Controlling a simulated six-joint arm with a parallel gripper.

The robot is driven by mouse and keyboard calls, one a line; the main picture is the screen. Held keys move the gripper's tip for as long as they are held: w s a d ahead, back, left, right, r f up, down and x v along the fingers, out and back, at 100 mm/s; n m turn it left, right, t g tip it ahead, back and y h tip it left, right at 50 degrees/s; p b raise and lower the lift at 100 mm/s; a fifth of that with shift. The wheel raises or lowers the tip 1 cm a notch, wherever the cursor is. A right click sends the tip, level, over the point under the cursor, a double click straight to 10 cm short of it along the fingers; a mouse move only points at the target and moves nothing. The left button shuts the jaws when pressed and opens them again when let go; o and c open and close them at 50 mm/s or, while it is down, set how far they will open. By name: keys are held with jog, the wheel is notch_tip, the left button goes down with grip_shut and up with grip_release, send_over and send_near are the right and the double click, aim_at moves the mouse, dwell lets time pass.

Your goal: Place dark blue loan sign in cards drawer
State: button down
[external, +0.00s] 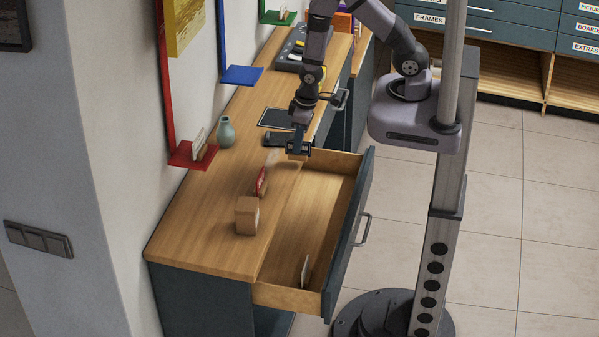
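The open cards drawer (318,205) is pulled out from the wooden counter, and a small pale upright card (305,271) stands near its front end. My gripper (298,151) points down over the counter edge at the far end of the drawer. A dark bluish piece shows at my gripper, but I cannot tell whether it is the loan sign or part of the gripper. I cannot tell whether the fingers are open or shut. A flat dark object (276,140) lies on the counter just left of my gripper; its identity is unclear.
On the counter (200,225) stand a wooden block (247,215), a red upright card (261,182), a pale card (271,157) and a teal vase (225,132). A dark-framed panel (276,118) lies behind. Most of the drawer floor is clear.

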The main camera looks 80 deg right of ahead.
jog(key=s+a+f+n+g+y+b, duration=0.1)
jog(key=s+a+f+n+b, duration=0.1)
jog(key=s+a+f+n, duration=0.45)
jog(key=s+a+f+n+g+y+b, duration=0.15)
jog(key=s+a+n, duration=0.25)
jog(key=a+n, duration=0.6)
jog(key=shift+n+t+h, duration=0.35)
jog(key=shift+n+h, duration=0.1)
jog(key=shift+n, duration=0.2)
jog(key=shift+d+f+b, duration=0.2)
jog(key=shift+f+b, duration=0.3)
jog(key=shift+f, duration=1.05)
jog(key=shift+d+f+b, duration=0.15)
jog(key=shift+f+b, duration=0.35)
jog(key=shift+f, duration=1.1)
jog(key=shift+d+f+b, duration=0.2)
jog(key=shift+f+b, duration=0.3)
jog(key=shift+f, duration=1.05)
jog(key=shift+f, duration=0.1)
jog(key=c, duration=2.3)
grip_release()
jog(key=o, duration=0.3)
